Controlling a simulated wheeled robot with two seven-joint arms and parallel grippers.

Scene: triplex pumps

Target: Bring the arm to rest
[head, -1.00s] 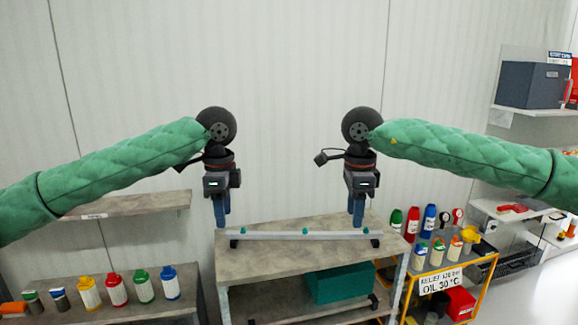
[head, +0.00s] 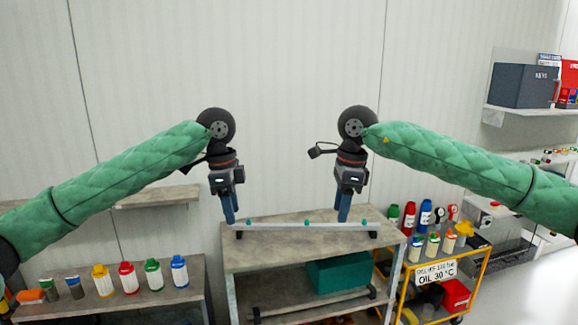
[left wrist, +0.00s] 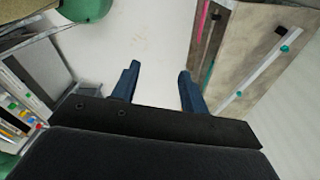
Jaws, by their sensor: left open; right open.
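My left gripper (head: 229,208) hangs in the air in front of the wall, with its blue fingers pointing down near the left end of the central bench. In the left wrist view its two fingers (left wrist: 157,85) are apart with nothing between them, over pale floor. My right gripper (head: 344,206) hangs at about the same height to the right, fingers down, and shows nothing held. Both green-sleeved arms reach inward from the sides. Whether either gripper touches the bench rail cannot be told from the head view.
A bench (head: 270,258) carries a grey rail with teal knobs (head: 306,226); a teal box (head: 338,272) sits below. A left shelf (head: 150,302) holds several coloured bottles. A yellow trolley (head: 478,270) with bottles stands right. A dark box (head: 524,86) is on a wall shelf.

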